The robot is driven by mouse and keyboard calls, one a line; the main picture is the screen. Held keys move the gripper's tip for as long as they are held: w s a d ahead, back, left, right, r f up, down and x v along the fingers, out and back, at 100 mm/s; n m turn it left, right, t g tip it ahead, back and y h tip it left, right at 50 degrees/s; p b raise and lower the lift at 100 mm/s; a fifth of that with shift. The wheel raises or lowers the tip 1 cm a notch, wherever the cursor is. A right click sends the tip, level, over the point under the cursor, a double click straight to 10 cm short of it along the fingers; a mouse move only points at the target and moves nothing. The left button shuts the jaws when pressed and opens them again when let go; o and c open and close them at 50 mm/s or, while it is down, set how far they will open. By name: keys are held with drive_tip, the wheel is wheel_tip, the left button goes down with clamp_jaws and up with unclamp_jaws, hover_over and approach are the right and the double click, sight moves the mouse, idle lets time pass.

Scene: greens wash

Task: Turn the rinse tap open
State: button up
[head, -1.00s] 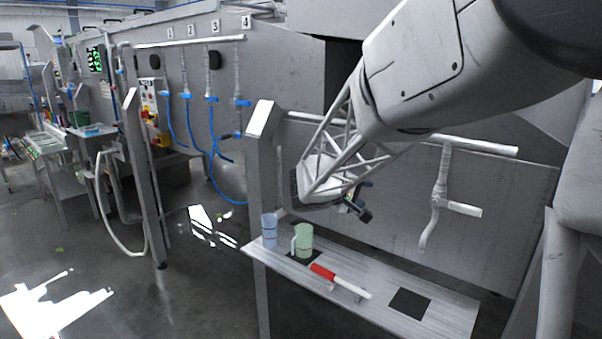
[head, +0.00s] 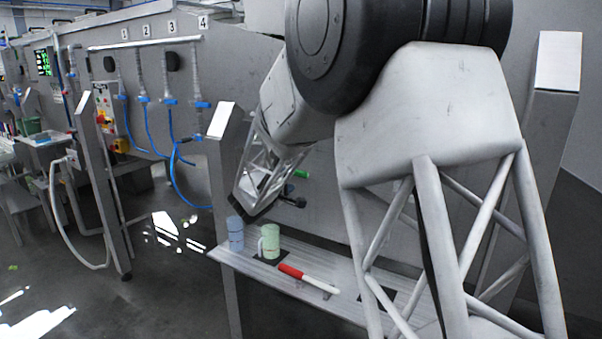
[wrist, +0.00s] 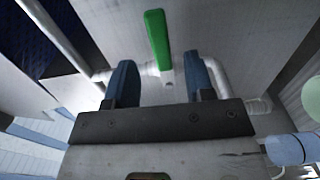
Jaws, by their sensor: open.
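A green lever handle (head: 302,174), which looks like the rinse tap's, shows just beyond my gripper in the head view. In the wrist view the green handle (wrist: 159,40) stands upright in the picture in front of a pale pipe (wrist: 148,69). My gripper (wrist: 160,65) is open, with two blue fingers spread either side of the handle's lower end. I cannot tell whether the handle is between the fingers or beyond them; no contact is visible. In the head view my gripper (head: 295,193) hangs above the shelf, partly hidden by my own arm.
A narrow shelf (head: 340,303) below holds a blue cup (head: 235,234), a green mug (head: 270,241) and a red-and-white tool (head: 305,278). A dark square (head: 387,293) lies farther right. Blue-handled hose taps (head: 170,102) line the wall at left. My arm hides the wall's right part.

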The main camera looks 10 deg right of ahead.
sight(297, 174)
drive_tip(key=shift+w+d, duration=0.1)
drive_tip(key=shift+x, duration=3.8)
drive_tip(key=shift+c, duration=0.2)
clamp_jaws()
